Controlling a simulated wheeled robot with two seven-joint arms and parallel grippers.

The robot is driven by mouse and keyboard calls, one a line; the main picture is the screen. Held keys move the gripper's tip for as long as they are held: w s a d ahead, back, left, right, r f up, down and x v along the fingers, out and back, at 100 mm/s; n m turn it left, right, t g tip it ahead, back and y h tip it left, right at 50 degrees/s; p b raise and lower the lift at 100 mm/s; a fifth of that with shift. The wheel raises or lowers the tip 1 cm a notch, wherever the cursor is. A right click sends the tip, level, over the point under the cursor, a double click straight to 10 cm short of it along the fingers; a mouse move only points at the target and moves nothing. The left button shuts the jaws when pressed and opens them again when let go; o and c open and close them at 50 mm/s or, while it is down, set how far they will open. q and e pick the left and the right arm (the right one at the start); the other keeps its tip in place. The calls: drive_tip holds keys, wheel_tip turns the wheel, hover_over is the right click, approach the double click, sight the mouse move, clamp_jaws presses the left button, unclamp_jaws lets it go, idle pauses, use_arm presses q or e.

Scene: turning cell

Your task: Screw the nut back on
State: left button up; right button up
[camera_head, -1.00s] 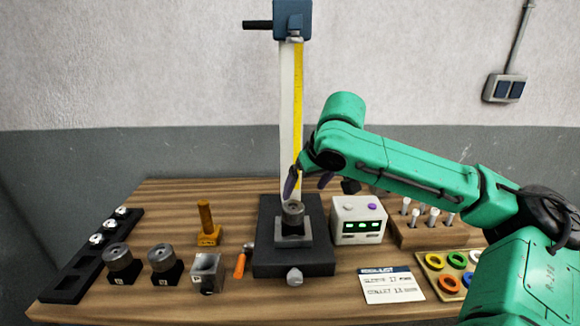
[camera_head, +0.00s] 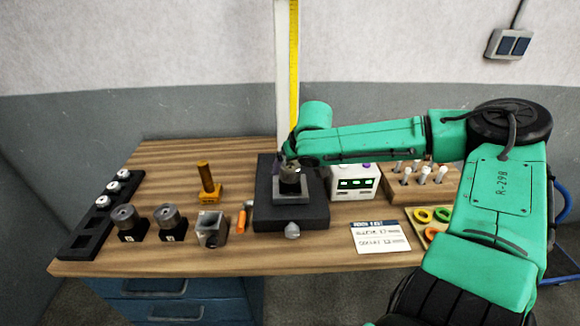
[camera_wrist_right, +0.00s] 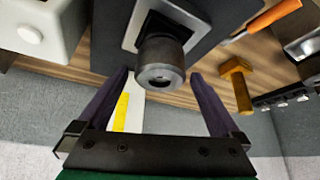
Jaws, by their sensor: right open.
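The nut (camera_wrist_right: 161,62) is a grey metal cylinder with a hole in its end. It stands on a square metal block (camera_wrist_right: 130,28) on the dark press base. In the head view the nut (camera_head: 290,172) is partly hidden by my right gripper (camera_head: 287,165). In the right wrist view my right gripper (camera_wrist_right: 160,76) is open, with its purple fingers one on each side of the nut's end and visible gaps to it. Whether the thread is engaged cannot be seen. My left gripper is not in view.
Two similar nuts on black stands (camera_head: 126,220), a metal block (camera_head: 212,230) and a yellow tool (camera_head: 208,185) are at left.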

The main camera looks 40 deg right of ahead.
drive_tip(key=shift+w+f, duration=0.25)
drive_tip(key=shift+f, duration=0.25)
drive_tip(key=shift+w+d+f, duration=0.15)
drive_tip(key=shift+w+f, duration=0.1)
drive_tip(key=shift+w, duration=0.05)
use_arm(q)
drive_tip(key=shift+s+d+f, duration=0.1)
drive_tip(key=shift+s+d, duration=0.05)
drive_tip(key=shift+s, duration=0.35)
use_arm(e)
drive_tip(key=shift+c, duration=0.3)
